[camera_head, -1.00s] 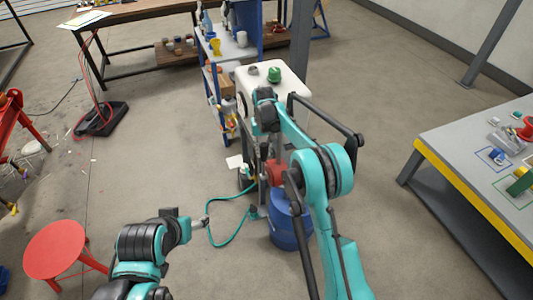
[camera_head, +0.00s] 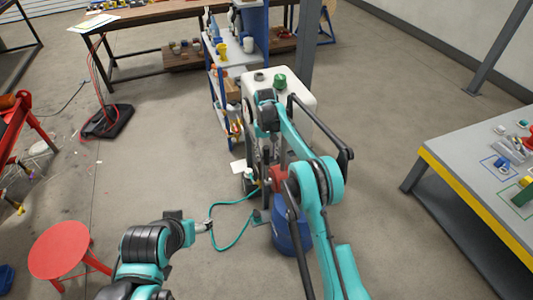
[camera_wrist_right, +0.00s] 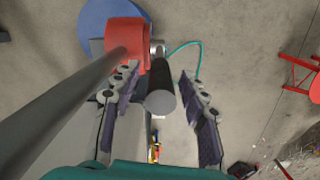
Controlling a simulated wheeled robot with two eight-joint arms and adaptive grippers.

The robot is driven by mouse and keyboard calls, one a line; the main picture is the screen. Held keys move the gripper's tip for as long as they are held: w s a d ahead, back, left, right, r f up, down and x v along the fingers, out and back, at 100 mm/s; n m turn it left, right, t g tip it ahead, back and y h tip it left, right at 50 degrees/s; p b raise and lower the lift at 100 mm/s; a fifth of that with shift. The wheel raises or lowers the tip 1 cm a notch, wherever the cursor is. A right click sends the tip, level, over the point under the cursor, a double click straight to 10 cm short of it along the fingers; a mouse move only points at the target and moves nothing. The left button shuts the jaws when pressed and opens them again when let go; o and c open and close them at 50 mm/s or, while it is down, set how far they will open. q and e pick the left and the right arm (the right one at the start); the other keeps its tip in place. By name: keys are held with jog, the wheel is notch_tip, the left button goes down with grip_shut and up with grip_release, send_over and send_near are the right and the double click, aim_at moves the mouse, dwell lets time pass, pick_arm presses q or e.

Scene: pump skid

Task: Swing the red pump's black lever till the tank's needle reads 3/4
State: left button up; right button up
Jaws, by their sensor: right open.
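The red pump (camera_head: 279,178) stands on a blue drum (camera_head: 291,232), beside the white tank (camera_head: 301,95), and is partly hidden by my right arm. In the right wrist view the pump's red body (camera_wrist_right: 125,38) is above and left of the jaws. My right gripper (camera_wrist_right: 163,98) is open, with its fingers on either side of the black lever (camera_wrist_right: 161,88), whose round end faces the camera. The right gripper (camera_head: 264,158) is dim in the head view. My left gripper (camera_head: 205,227) is low and away from the pump; its jaws are unclear. The tank's needle cannot be made out.
A green hose (camera_head: 235,240) loops on the floor by the drum. A red stool (camera_head: 58,250) is at left. A grey table with a yellow edge (camera_head: 455,190) is at right. Open floor lies between.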

jog(key=r, duration=0.8)
jog(key=w+r, duration=0.1)
jog(key=r, duration=0.3)
jog(key=shift+a, duration=0.1)
